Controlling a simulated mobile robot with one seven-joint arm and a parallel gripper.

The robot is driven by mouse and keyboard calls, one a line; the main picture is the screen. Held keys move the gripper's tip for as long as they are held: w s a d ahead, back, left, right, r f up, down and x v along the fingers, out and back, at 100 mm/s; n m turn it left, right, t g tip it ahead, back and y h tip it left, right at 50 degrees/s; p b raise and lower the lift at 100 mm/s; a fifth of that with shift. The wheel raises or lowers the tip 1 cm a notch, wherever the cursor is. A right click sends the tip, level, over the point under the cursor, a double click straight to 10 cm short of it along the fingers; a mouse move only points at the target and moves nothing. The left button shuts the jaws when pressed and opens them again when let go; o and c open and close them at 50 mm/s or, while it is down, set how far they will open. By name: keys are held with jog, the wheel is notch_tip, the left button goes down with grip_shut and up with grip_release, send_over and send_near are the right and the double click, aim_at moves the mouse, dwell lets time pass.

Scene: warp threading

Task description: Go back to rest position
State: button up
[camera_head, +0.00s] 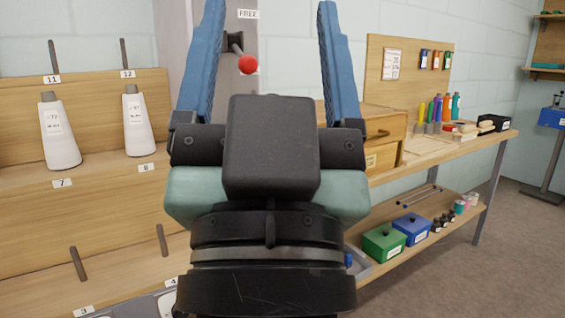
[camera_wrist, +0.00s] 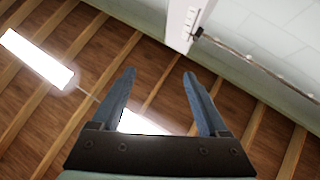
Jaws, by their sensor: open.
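My gripper (camera_head: 270,65) is raised in front of the head camera, its two blue fingers spread wide and pointing up, with nothing between them. In the wrist view my gripper (camera_wrist: 158,82) is also open and empty, against a wooden ceiling with light panels. Behind the fingers in the head view, a red ball-ended lever (camera_head: 248,65) stands out from a grey post under a "FREE" label (camera_head: 248,14). The gripper is apart from everything in view.
At left, a wooden rack (camera_head: 110,190) holds two white cones (camera_head: 60,135) and bare pegs. At right, a workbench (camera_head: 470,145) carries drawers (camera_head: 384,132) and bottles; its lower shelf holds a green box (camera_head: 384,244) and a blue box (camera_head: 412,228). Open floor (camera_head: 490,270) lies at lower right.

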notch_tip(320, 180, up, 40)
jog(key=s+p, duration=0.1)
jog(key=p, duration=3.6)
jog(key=shift+d+f+n+p, duration=0.2)
jog(key=shift+d+n+p, duration=0.1)
jog(key=shift+d+p, duration=0.05)
